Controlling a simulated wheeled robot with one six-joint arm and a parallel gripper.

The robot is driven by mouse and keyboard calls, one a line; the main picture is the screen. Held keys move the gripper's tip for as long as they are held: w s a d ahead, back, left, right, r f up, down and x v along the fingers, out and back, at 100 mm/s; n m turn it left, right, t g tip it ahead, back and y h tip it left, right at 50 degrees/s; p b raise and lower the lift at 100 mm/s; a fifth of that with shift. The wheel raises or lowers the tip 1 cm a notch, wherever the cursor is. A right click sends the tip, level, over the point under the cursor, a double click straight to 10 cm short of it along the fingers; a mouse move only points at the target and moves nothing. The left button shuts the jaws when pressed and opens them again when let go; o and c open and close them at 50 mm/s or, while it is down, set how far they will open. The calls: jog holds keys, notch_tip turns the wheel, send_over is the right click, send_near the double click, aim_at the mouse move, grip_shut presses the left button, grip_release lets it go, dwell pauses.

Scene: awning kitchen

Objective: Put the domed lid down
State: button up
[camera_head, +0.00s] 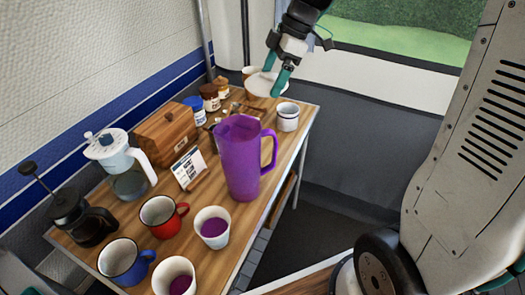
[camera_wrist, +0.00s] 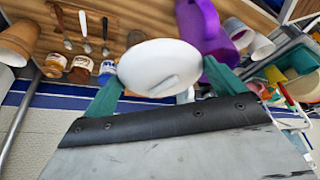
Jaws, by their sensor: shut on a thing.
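The domed lid (camera_head: 266,85) is a round white disc held by my gripper (camera_head: 275,77) above the far end of the wooden table (camera_head: 245,224). In the wrist view the lid (camera_wrist: 150,58) fills the space between the teal fingers of my gripper (camera_wrist: 166,75), with a small raised handle facing the camera. My gripper is shut on it. The lid hides part of the tabletop and part of a brown pot (camera_head: 249,72) behind it. The lid appears clear of the table, though its exact height is hard to tell.
A purple pitcher (camera_head: 240,165) and a white mug (camera_head: 288,118) stand near the lid. Small jars (camera_head: 210,97) and a wooden box (camera_head: 170,135) line the wall side.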

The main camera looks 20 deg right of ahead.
aim_at(266, 163)
notch_tip(266, 163, down, 27)
jog(key=shift+f, duration=0.15)
dwell(0.4)
jog(key=o, duration=0.6)
jog(key=shift+f, duration=0.1)
jog(key=s+d+r+m, duration=0.1)
jog(key=s+r, duration=0.2)
jog(key=r, duration=0.6)
jog(key=s+d+r+m, duration=0.1)
jog(key=s+r+m, duration=0.15)
jog(key=r, duration=0.65)
jog(key=s+r+m+h, duration=0.2)
jog(key=s+r+m, duration=0.3)
jog(key=s, duration=0.6)
jog(key=s+r+m+h, duration=0.2)
jog(key=s+r+m, duration=0.3)
jog(key=s, duration=0.6)
jog(key=shift+s+d+r+m+h, duration=0.2)
jog(key=shift+r+m+h, duration=0.1)
jog(key=shift+m, duration=0.85)
